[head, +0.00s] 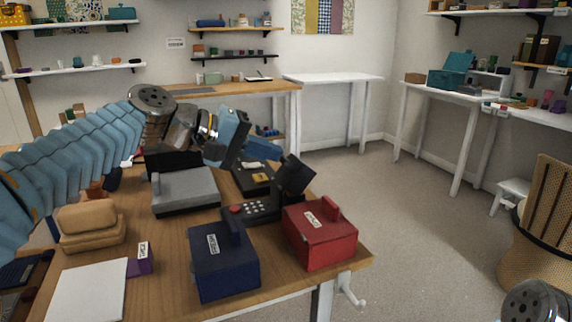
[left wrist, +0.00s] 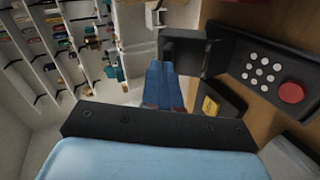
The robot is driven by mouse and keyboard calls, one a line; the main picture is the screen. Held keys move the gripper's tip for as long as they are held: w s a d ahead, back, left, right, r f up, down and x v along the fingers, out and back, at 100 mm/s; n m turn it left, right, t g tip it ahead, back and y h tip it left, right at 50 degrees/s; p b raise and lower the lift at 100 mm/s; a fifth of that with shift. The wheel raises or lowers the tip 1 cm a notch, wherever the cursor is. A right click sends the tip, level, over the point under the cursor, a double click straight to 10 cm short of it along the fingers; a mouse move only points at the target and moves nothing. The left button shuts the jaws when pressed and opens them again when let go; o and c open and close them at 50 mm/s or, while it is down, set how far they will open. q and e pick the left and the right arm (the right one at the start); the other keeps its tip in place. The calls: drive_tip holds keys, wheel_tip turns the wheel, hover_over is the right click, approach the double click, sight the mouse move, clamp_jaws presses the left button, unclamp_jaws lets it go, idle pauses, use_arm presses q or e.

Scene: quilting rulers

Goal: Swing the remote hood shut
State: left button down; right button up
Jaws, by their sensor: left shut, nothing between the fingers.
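The remote (head: 252,210) is a black device with white buttons on the wooden table, between the blue and red boxes. In the left wrist view the remote (left wrist: 248,76) shows several white buttons and a large red one. Its black hood (head: 296,177) stands raised at the far right end; it also shows in the left wrist view (left wrist: 186,50). My left gripper (head: 275,152) is shut and empty, just behind and above the hood. In the left wrist view its blue fingers (left wrist: 158,66) reach the hood's edge; contact cannot be told. My right gripper is out of view.
A dark blue box (head: 224,270) and a red box (head: 322,243) stand at the table's front. A grey flat case (head: 186,192) and a black tray with a yellow item (head: 260,177) lie behind. Tan cases (head: 92,228) sit left.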

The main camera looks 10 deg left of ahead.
sight(297, 158)
use_arm(q)
drive_tip(key=shift+w+d, duration=0.1)
idle(0.4)
drive_tip(key=shift+d+f, duration=0.1)
drive_tip(key=shift+w+d+g+y, duration=0.4)
drive_tip(key=shift+d+g+y, duration=0.15)
drive_tip(key=shift+y, duration=0.25)
drive_tip(key=shift+w+d+g+y, duration=0.35)
drive_tip(key=shift+d+g+y, duration=0.15)
drive_tip(key=shift+y, duration=0.3)
drive_tip(key=d+g+y, duration=0.1)
drive_tip(key=w+d+g+y, duration=0.1)
drive_tip(key=y, duration=0.1)
drive_tip(key=shift+w+f, duration=0.2)
drive_tip(key=shift+f, duration=0.15)
drive_tip(key=shift+a, duration=0.1)
drive_tip(key=shift+r, duration=0.1)
drive_tip(key=shift+g+y+p, duration=0.25)
drive_tip(key=shift+y+p, duration=0.05)
drive_tip(key=shift+p, duration=0.05)
